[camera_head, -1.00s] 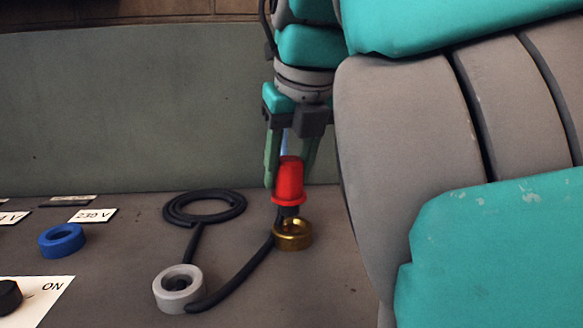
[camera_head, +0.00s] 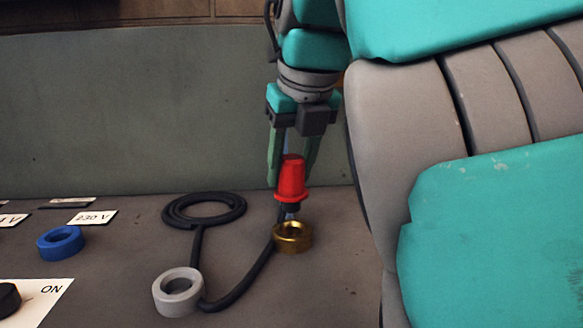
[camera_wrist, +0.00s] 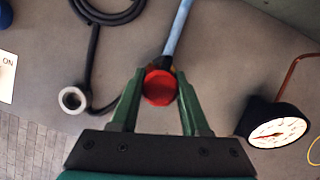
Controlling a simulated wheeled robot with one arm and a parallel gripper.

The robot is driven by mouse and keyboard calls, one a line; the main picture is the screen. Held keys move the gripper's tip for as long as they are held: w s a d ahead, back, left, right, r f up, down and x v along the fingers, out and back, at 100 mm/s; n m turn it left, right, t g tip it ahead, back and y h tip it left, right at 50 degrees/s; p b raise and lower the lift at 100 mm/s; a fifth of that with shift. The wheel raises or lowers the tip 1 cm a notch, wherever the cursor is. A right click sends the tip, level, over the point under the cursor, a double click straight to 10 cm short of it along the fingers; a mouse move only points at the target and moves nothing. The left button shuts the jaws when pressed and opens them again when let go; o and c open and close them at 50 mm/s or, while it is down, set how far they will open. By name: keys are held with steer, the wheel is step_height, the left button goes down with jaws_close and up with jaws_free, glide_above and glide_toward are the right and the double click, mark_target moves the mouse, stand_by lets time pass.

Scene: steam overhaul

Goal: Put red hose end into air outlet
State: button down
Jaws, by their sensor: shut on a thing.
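The red hose end (camera_head: 291,179) is a tapered red cap with a flange and a short dark stem below. My gripper (camera_head: 290,166) is shut on it and holds it about upright over the brass ring (camera_head: 293,238). The stem's tip appears just above the ring. In the wrist view the red hose end (camera_wrist: 160,88) sits between my fingertips (camera_wrist: 160,95) and covers most of what lies beneath. A grey ring fitting (camera_head: 178,292) stands at the front left. No label marks the air outlet, so I cannot tell which ring it is.
A black hose (camera_head: 262,262) runs between the grey and brass rings, with a coil (camera_head: 204,209) behind. A blue ring (camera_head: 60,243) stands left by a 230 V label (camera_head: 92,217). A pressure gauge (camera_wrist: 276,133) is right in the wrist view. My arm covers the right side.

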mark_target(292, 203)
steer(key=shift+w+d, duration=0.1)
steer(key=shift+w, duration=0.25)
steer(key=shift+f+b, duration=2.3)
steer(key=shift+f, duration=0.7)
steer(key=shift+c, duration=1.5)
jaws_free()
steer(key=shift+r, duration=0.1)
steer(key=p+v, duration=0.4)
steer(key=v, duration=0.2)
steer(key=shift+w+p, duration=0.1)
steer(key=shift+p, duration=0.3)
steer(key=shift+f+b, duration=0.25)
steer(key=shift+b, duration=0.2)
steer(key=shift+s+r, duration=0.5)
steer(key=shift+r, duration=0.15)
